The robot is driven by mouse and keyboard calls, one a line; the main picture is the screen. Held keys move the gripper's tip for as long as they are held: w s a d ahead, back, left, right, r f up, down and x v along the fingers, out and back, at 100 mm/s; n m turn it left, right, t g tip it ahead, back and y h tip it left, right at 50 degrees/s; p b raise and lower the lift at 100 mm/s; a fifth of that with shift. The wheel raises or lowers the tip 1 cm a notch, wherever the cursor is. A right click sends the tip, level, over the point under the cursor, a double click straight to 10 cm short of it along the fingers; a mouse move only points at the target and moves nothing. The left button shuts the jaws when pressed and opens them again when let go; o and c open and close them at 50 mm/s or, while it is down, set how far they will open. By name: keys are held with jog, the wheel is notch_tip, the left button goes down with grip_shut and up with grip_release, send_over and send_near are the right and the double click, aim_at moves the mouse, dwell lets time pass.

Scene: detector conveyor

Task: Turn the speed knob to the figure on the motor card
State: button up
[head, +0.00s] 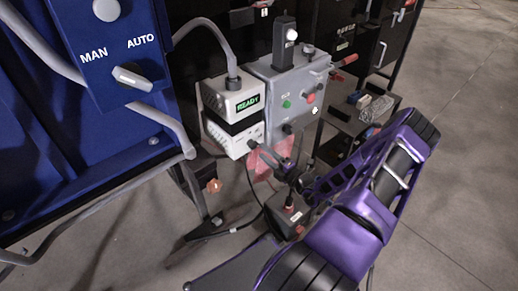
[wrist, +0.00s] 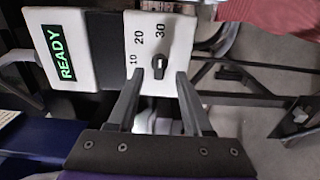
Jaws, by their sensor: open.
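The speed knob (wrist: 157,66) is small and black, on a white dial face (wrist: 135,22) marked 10, 20 and 30 in the wrist view. Which figure it points at is too small to tell. My gripper (wrist: 161,75) is open, its two fingertips to the left and right of the knob, with no clear contact. In the head view my gripper (head: 262,151) is at the lower front of the white drive unit (head: 213,96), whose green display (head: 247,103) reads READY. The knob is not clear there. I cannot make out a motor card in either view.
A grey control box (head: 268,73) with green and red buttons stands right beside the drive unit. A blue panel with a MAN/AUTO switch (head: 132,77) is at the left. Hoses and a black frame are close by. The floor (head: 460,130) is clear at the right.

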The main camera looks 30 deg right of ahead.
jog(key=s+d, duration=0.1)
jog(key=s, duration=1.2)
jog(key=shift+d, duration=0.4)
jog(key=shift+s+f, duration=0.1)
